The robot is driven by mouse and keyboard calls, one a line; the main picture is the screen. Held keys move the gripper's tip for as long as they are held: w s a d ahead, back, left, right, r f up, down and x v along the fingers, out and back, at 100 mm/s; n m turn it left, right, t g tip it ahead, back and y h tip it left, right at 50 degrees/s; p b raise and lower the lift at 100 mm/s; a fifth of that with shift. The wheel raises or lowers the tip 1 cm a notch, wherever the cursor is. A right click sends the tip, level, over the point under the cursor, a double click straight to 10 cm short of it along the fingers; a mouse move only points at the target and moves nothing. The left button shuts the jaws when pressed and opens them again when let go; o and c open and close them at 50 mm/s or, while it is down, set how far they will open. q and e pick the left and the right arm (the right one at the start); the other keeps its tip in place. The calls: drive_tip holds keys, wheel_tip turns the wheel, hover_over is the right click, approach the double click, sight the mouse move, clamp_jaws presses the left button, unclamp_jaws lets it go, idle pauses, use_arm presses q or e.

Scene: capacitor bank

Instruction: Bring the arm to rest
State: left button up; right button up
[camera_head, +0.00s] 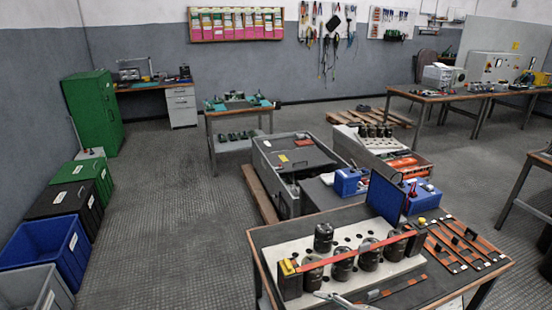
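Neither of my grippers can be made out in the head view. A pale metallic object (338,298) lies at the bottom edge, over the front of the near workbench (455,288); it is cut off by the frame, and I cannot tell what it is. On the bench, a white perforated board (408,268) carries several dark cylindrical capacitors (343,265). A red-orange bar (350,251) runs across their tops, with a yellow piece (288,267) at its left end.
Several copper-coloured strips (466,243) lie at the bench's right. A blue panel (385,197) stands behind the capacitors. A grey cabinet (290,157) is beyond. Blue (45,238), black (68,208) and green (82,177) bins line the left. The floor (165,220) between is clear.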

drive_tip(key=s+d+f+m+h, duration=0.2)
drive_tip(key=s+d+f+m, duration=0.3)
drive_tip(key=s+f+m, duration=0.2)
drive_tip(key=s+d+f+m+t+h, duration=0.1)
drive_tip(key=s+d+f+m+h, duration=0.2)
drive_tip(key=s+d+f+m, duration=0.2)
drive_tip(key=s+f+m, duration=0.2)
drive_tip(key=s+f, duration=0.1)
drive_tip(key=s, duration=0.1)
drive_tip(key=shift+s+d+f+m, duration=0.2)
drive_tip(key=shift+s+d+m, duration=0.05)
drive_tip(key=shift+d+m, duration=0.15)
